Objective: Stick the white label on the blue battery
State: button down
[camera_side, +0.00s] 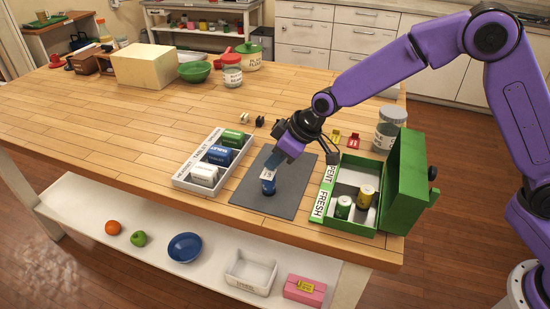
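The blue battery (268,187) stands upright on the dark grey mat (247,191). My gripper (273,164) points down just above it, and its fingertips reach the top of the battery or very close to it. A small white patch with dark marks (267,174) shows at the battery's upper side, under the fingers. I cannot tell whether this white label is stuck to the battery or held between the fingers. The finger gap is too small and partly hidden to read.
A white tray (181,182) left of the mat holds white (204,175), blue (220,155) and green (233,138) blocks. Right of the mat, an open green box (346,229) marked FRESH holds green (343,207) and yellow (366,195) batteries. Its raised lid (405,180) stands tall.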

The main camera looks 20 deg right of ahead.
jog(key=shift+s+f, duration=0.1)
jog(key=shift+f, duration=0.05)
jog(key=c, duration=1.3)
grip_release()
jog(key=v, duration=1.7)
jog(key=shift+r, duration=0.4)
jog(key=s+d+f+n+g+h, duration=0.1)
jog(key=s+d+f, duration=0.1)
jog(key=s+d, duration=0.3)
jog(key=s+d+f+n+g+h, duration=0.1)
jog(key=s+d, duration=0.5)
jog(key=s, duration=0.8)
jog(key=s+d+f+n+g+h, duration=0.1)
jog(key=s+d+f, duration=0.4)
jog(key=s, duration=0.5)
jog(key=shift+d+n+g+h, duration=0.3)
jog(key=shift+d+g+h, duration=0.1)
jog(key=shift+g+h, duration=0.25)
